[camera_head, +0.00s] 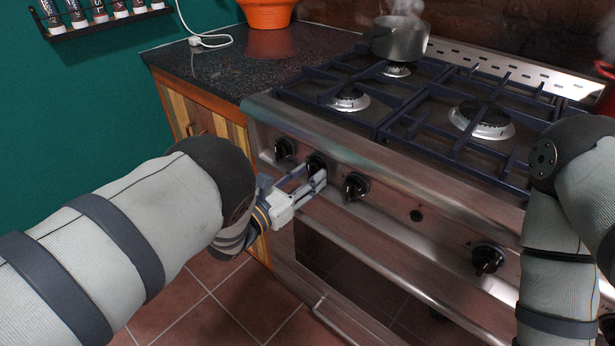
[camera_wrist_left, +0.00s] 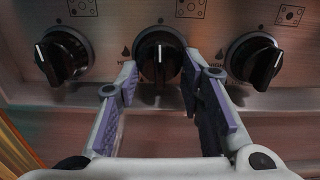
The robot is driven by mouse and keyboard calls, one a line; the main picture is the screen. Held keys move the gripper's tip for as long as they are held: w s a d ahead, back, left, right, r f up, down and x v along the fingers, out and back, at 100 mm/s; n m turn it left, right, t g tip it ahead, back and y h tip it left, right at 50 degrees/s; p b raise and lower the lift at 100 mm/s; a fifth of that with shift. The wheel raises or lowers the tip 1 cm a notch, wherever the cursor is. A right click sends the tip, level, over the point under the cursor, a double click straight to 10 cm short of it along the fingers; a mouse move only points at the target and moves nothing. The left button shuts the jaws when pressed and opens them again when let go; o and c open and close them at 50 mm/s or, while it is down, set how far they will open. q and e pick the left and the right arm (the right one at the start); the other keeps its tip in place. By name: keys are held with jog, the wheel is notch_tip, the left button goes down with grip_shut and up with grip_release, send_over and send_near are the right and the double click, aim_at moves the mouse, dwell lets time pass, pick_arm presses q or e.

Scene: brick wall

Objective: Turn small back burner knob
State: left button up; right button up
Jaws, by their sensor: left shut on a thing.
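A row of black control knobs runs along the steel front of the stove. My left gripper (camera_head: 312,180) reaches the second knob from the left (camera_head: 317,161). In the left wrist view this knob (camera_wrist_left: 160,53) is upright in the middle, its pale mark near vertical, with a finger of my gripper (camera_wrist_left: 161,75) on either side. The gripper is closed on the knob, though the fingers partly hide it in the head view. The back burner (camera_head: 397,70) has a steaming pot (camera_head: 400,40) on it. My right gripper is out of view; only its arm shows at the right.
Neighbouring knobs stand close on the left (camera_head: 284,149) and right (camera_head: 355,186); another knob (camera_head: 488,259) is farther right. The oven handle (camera_head: 400,283) runs below. A dark worktop (camera_head: 245,65) with an orange pot (camera_head: 267,12) adjoins the stove.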

pick_arm(q)
jog(key=shift+w+r+m, duration=0.1)
jog(key=shift+r+m, duration=0.1)
jog(key=shift+m, duration=0.1)
jog(key=o, duration=1.1)
jog(key=shift+f, duration=0.1)
jog(key=shift+s+a+f, duration=0.1)
jog(key=shift+s+a, duration=0.1)
jog(key=shift+s, duration=0.05)
jog(key=v, duration=1.1)
jog(key=shift+s+a, duration=0.1)
jog(key=shift+s, duration=0.1)
